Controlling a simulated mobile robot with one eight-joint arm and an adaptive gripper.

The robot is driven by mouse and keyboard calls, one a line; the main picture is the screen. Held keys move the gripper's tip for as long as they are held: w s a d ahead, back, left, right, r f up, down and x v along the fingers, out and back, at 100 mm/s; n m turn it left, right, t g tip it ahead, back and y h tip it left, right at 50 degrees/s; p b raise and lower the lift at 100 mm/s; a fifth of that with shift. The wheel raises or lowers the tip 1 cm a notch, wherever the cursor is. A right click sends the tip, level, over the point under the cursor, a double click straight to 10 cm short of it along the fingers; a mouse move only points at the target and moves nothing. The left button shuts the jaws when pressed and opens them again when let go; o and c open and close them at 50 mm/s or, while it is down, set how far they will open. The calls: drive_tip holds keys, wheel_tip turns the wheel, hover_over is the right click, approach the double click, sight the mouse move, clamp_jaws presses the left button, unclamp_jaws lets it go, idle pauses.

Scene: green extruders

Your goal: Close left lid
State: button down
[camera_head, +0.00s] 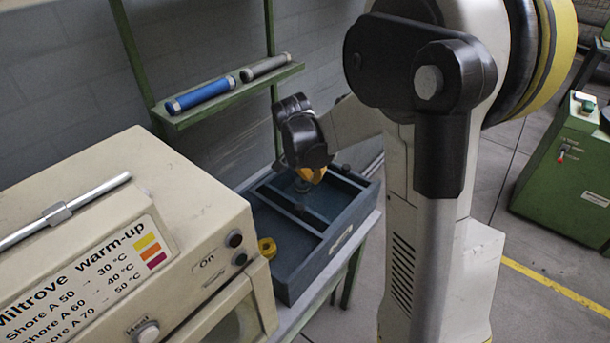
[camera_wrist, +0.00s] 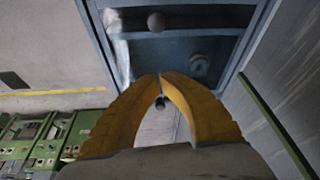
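A blue box with compartments (camera_head: 318,263) stands on a bench in the head view. Small dark round knobs show on it, one near its middle (camera_head: 299,208) and one at its far right (camera_head: 345,168). I cannot make out which part is the left lid or how it stands. My gripper (camera_head: 311,174), with yellow-orange fingers, is over the far part of the box. In the wrist view its fingertips (camera_wrist: 159,76) meet, with nothing seen gripped. One dark knob (camera_wrist: 156,22) shows beyond the tips. Another small knob (camera_wrist: 160,103) shows in the gap between the fingers.
A beige warm-up machine (camera_head: 190,190) stands left of the box. A yellow-orange object (camera_head: 267,247) sits at the box's left edge. A green shelf (camera_head: 230,95) holds blue and grey cylinders behind. A green machine (camera_head: 565,170) stands on the right.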

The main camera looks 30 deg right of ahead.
drive_tip(key=b, duration=0.2)
hover_over(310, 204)
drive_tip(key=d, duration=0.2)
drive_tip(key=f, duration=0.6)
drive_tip(key=shift+w, duration=0.4)
drive_tip(key=a, duration=0.1)
drive_tip(key=s+a, duration=0.1)
drive_tip(key=shift+s+a+f, duration=0.15)
drive_tip(key=shift+a+f, duration=0.15)
drive_tip(key=shift+f, duration=0.05)
drive_tip(key=shift+s+a+b, duration=0.2)
drive_tip(key=shift+a+b, duration=0.1)
drive_tip(key=shift+a, duration=0.1)
